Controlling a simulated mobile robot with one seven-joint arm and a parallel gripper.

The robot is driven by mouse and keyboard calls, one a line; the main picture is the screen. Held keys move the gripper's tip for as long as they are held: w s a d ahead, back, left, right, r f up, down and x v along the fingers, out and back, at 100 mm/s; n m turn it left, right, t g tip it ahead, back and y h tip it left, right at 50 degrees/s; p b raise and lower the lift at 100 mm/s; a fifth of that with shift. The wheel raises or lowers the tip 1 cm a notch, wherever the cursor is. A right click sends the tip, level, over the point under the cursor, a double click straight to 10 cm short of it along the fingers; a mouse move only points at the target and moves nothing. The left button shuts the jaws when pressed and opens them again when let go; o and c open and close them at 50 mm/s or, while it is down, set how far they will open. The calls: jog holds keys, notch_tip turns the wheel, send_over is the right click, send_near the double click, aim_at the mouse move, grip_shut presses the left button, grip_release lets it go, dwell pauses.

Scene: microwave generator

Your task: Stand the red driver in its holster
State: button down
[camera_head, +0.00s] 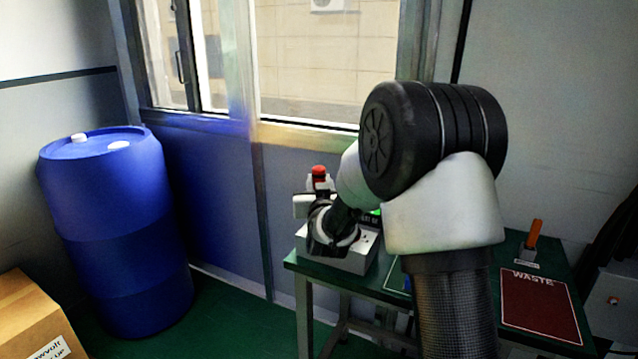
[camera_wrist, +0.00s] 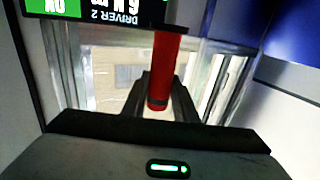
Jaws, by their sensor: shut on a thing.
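The red driver (camera_wrist: 162,70) is between the two dark fingers of my gripper (camera_wrist: 160,95), which is shut on it. In the wrist view its rounded red end points down the picture and its other end is hidden behind a dark display edge. In the head view the red driver (camera_head: 318,172) shows as a red top, upright, just above my gripper (camera_head: 318,186), over the left end of the green table. I cannot make out its holster or whether the driver's lower end is inside anything.
A display reading "DRIVER 2" (camera_wrist: 125,10) appears upside down in the wrist view. A pale box (camera_head: 350,260) sits on the green table (camera_head: 485,285). An orange-handled tool (camera_head: 534,233) stands in a grey block at right, behind a red "WASTE" mat (camera_head: 540,308). A blue barrel (camera_head: 115,230) stands left.

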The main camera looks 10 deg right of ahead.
jog(key=shift+f+b, duration=2.35)
jog(key=shift+f, duration=0.15)
jog(key=shift+f, duration=0.6)
jog(key=c, duration=1.3)
grip_release()
jog(key=shift+c, duration=0.2)
jog(key=shift+f, duration=0.15)
